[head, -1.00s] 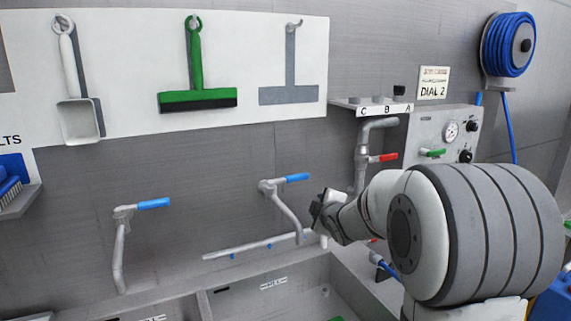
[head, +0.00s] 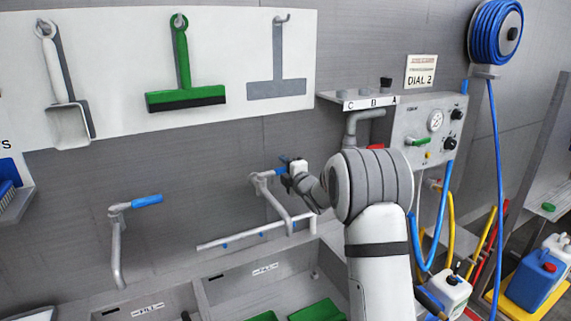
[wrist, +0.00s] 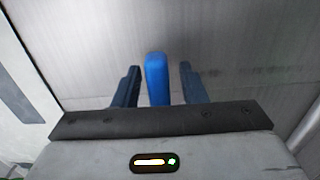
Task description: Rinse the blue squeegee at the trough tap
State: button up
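The right-hand trough tap (head: 265,188) has a blue lever (head: 270,173) and a bent grey spout over the trough (head: 215,268). My gripper (head: 287,165) is at the lever's right end. In the wrist view my gripper (wrist: 158,68) is open, with its two dark fingers on either side of the blue lever (wrist: 157,78) and a gap on each side. I see no blue squeegee in these frames. A green squeegee (head: 185,97) hangs on the wall board, and the hook to its right is empty over a grey squeegee outline (head: 277,88).
A second tap (head: 117,235) with a blue lever is at the left. A rail (head: 250,232) runs along the trough's back. Green items (head: 318,311) lie in the trough. A dial panel (head: 425,125) and hoses are at the right. A white scoop (head: 68,125) hangs at the left.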

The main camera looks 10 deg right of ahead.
jog(key=shift+w+a, duration=0.1)
jog(key=shift+w, duration=0.1)
grip_shut()
dwell(0.3)
